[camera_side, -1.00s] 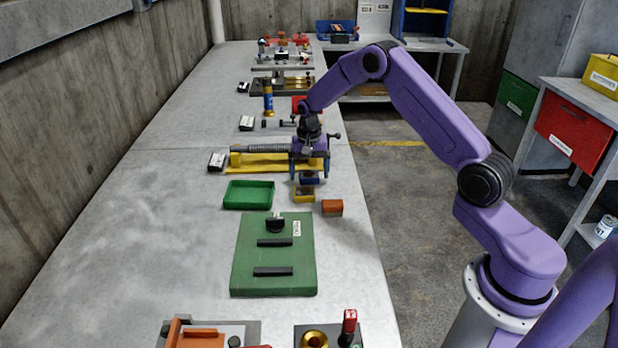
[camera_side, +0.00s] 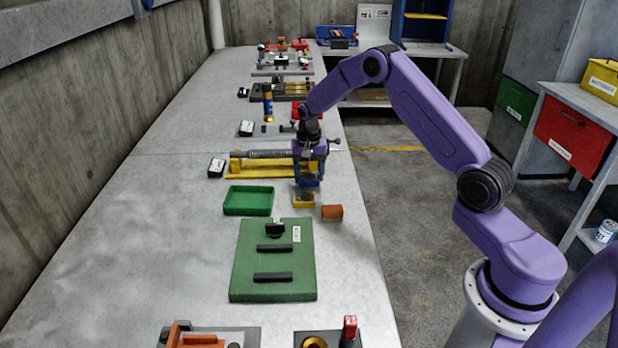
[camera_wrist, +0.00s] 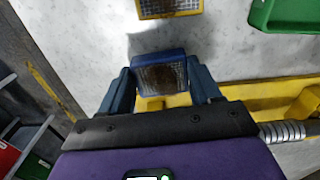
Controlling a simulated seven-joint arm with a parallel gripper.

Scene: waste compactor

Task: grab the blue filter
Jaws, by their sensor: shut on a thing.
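The blue filter (camera_wrist: 160,75) is a small blue-framed block with a mesh-like face. In the wrist view it sits between the two blue fingers of my gripper (camera_wrist: 161,85), which are shut on it. In the side view my gripper (camera_side: 308,180) holds the blue filter (camera_side: 307,183) just behind a yellow-framed filter (camera_side: 304,200). The blue filter appears slightly raised off the bench. The fingers partly hide its sides. The yellow filter also shows at the top of the wrist view (camera_wrist: 170,7), apart from the blue one.
A green tray (camera_side: 249,200) lies left of the filters, and an orange block (camera_side: 332,212) lies to their right. A yellow compactor base with a spring rod (camera_side: 260,167) is left of my gripper. A green board (camera_side: 273,262) lies in front. The bench's left side is clear.

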